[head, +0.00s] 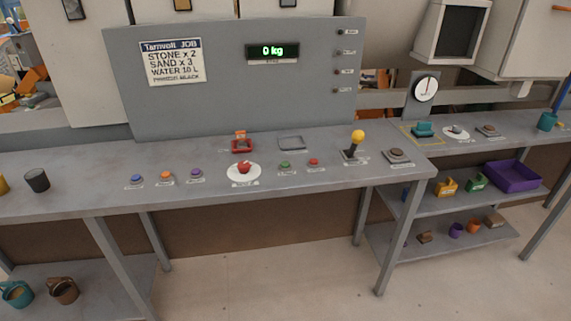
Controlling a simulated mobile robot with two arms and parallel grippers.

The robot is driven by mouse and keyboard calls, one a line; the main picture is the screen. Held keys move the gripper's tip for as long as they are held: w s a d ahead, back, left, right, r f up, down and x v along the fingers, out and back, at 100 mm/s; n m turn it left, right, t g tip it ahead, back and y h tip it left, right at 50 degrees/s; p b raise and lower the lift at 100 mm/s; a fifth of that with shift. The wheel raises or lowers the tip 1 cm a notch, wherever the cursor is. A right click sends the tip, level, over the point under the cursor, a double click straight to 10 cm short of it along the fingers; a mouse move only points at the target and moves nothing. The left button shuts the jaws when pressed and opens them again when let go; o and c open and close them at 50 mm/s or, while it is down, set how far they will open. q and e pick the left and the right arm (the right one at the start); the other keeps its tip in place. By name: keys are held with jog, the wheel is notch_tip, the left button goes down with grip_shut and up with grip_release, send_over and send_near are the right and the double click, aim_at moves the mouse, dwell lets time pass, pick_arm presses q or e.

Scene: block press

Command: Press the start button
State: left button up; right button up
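A row of push buttons sits on the grey control bench (60,163), with labels too small to read. From left to right there are a blue button (136,178), an orange button (166,175) and a purple button (196,172). Then come a large red button (244,168) on a white disc, a small green button (285,164) and a small red button (313,162). I cannot tell from the labels which is the start button. Neither of my grippers is in view.
A yellow-knobbed lever (357,138) and a grey pad (397,155) stand at the right. Behind, a panel holds a display (273,51) reading 0 kg and a job sign (173,63). A dark cup (37,180) stands at left. The floor in front is clear.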

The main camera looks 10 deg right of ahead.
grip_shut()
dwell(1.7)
